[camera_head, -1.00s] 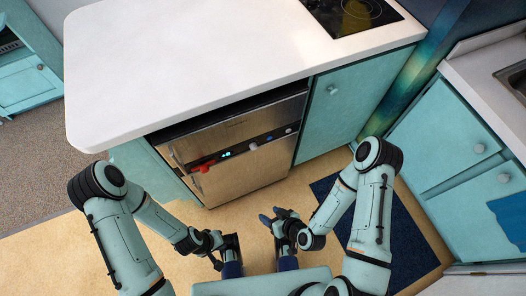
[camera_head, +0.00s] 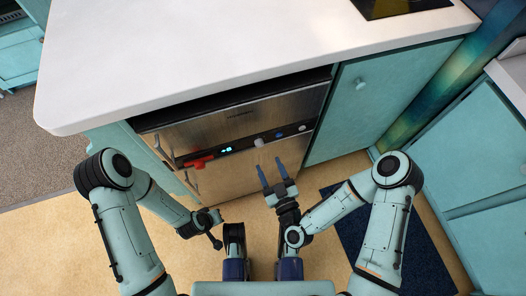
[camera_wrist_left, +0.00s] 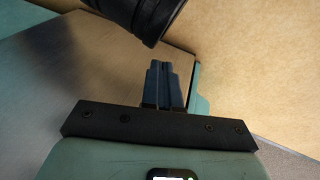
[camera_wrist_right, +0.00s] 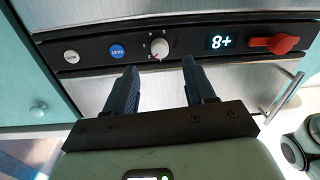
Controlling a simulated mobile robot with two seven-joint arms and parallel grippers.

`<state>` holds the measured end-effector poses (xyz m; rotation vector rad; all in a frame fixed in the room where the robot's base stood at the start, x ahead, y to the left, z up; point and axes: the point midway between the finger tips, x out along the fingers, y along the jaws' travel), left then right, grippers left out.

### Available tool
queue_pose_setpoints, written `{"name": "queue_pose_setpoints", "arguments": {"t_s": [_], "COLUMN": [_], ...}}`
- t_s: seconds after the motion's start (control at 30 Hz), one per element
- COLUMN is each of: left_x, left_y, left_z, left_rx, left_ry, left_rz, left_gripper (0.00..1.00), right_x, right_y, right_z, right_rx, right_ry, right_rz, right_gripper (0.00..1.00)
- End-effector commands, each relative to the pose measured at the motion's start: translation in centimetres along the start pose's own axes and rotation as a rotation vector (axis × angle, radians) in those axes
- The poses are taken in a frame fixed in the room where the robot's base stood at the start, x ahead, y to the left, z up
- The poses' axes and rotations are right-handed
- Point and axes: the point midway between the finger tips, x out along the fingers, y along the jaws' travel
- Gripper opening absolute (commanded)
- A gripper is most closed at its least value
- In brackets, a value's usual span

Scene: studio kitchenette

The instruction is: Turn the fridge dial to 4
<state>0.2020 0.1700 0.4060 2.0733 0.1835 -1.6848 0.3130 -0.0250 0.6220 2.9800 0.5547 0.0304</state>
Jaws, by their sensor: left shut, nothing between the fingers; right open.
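The fridge (camera_head: 235,165) has a metallic front under the white counter, with a dark control strip. Its dial (camera_head: 258,142) is a small white knob on the strip; it shows closer in the right wrist view (camera_wrist_right: 160,48), which is upside down, with small marks around it too small to read surely. A lit display (camera_wrist_right: 220,42) seems to read +8. My right gripper (camera_head: 271,167) is open and empty, pointing at the strip in front of the dial, apart from it. In its wrist view the dial lies between the fingertips. My left gripper (camera_wrist_left: 161,68) is shut and empty, low at the left.
A blue button (camera_wrist_right: 117,51) and a white button (camera_wrist_right: 71,56) sit beside the dial. A red handle-like part (camera_wrist_right: 274,44) is past the display. Metal bar handles (camera_head: 165,152) stick out at the fridge's left.

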Motion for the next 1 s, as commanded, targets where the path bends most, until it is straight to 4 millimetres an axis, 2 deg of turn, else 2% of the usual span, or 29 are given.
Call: {"name": "queue_pose_setpoints", "arguments": {"t_s": [0.1,0.3,0.5,0.73,0.77,0.9,1.0], "left_x": [0.2,0.6,0.7,0.7,0.7,0.7,0.7], "left_y": [0.0,-0.2,-0.2,-0.2,-0.2,-0.2,-0.2], "left_z": [-0.3,-1.0,-1.2,-1.2,-1.2,-1.2,-1.2], "left_rx": [0.0,-0.001,-0.001,-0.001,-0.001,-0.001,-0.001], "left_ry": [0.009,0.03,0.037,0.037,0.037,0.036,0.036], "left_rz": [0.0,-0.001,-0.001,-0.002,-0.001,-0.001,-0.001], "left_gripper": [0.0,0.0,0.0,0.0,0.0,0.0,0.0], "right_x": [2.5,5.3,6.3,6.3,6.3,6.3,6.3], "right_y": [0.1,0.0,0.0,0.0,0.0,0.0,0.0], "right_z": [-0.3,-0.2,-0.3,-0.3,-0.3,-0.3,-0.2], "right_rx": [0.0,0.0,0.001,0.001,0.001,0.001,0.001], "right_ry": [0.005,0.002,0.001,0.001,0.001,0.0,0.0], "right_rz": [0.002,0.001,0.0,0.0,0.0,0.0,0.0], "right_gripper": [0.55,0.55,0.55,0.55,0.48,0.02,0.0]}}
